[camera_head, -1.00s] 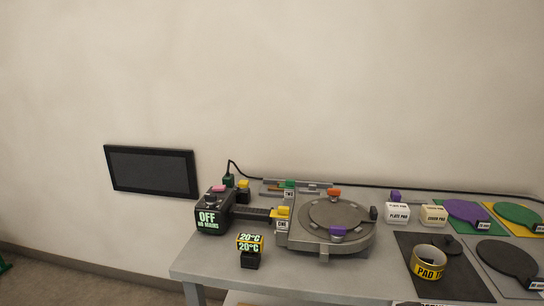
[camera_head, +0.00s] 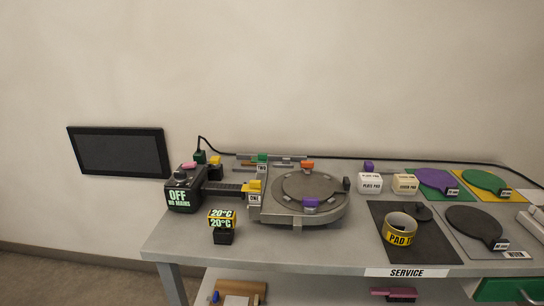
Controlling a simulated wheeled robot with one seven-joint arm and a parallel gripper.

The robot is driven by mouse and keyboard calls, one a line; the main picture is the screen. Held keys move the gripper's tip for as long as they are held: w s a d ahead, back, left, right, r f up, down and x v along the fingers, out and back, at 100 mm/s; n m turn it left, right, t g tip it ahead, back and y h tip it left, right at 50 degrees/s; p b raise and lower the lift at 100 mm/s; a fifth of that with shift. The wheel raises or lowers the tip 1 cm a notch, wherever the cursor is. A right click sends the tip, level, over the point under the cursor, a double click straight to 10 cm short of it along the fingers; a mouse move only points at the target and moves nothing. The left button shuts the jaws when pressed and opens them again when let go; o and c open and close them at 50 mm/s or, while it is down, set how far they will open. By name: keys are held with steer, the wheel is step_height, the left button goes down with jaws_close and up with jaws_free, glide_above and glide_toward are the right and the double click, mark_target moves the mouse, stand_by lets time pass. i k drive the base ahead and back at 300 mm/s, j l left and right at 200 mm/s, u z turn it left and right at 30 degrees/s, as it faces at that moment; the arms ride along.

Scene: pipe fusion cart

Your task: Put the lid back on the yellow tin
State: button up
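The yellow tin (camera_head: 398,238) stands on a dark mat on the right half of the cart top. Its band carries black lettering beginning "PAD T", and its top looks open with a pale rim. My gripper is not in view.
The dark mat (camera_head: 393,254) has bare room around the tin. A round grey fixture (camera_head: 306,187) stands to its left. A black plate (camera_head: 470,222) lies on a grey mat to its right. White and cream blocks (camera_head: 370,184) stand behind. A shelf with a pink-handled brush (camera_head: 394,294) shows below.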

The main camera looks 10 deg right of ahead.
mark_target(417, 211)
steer(key=z, duration=1.3)
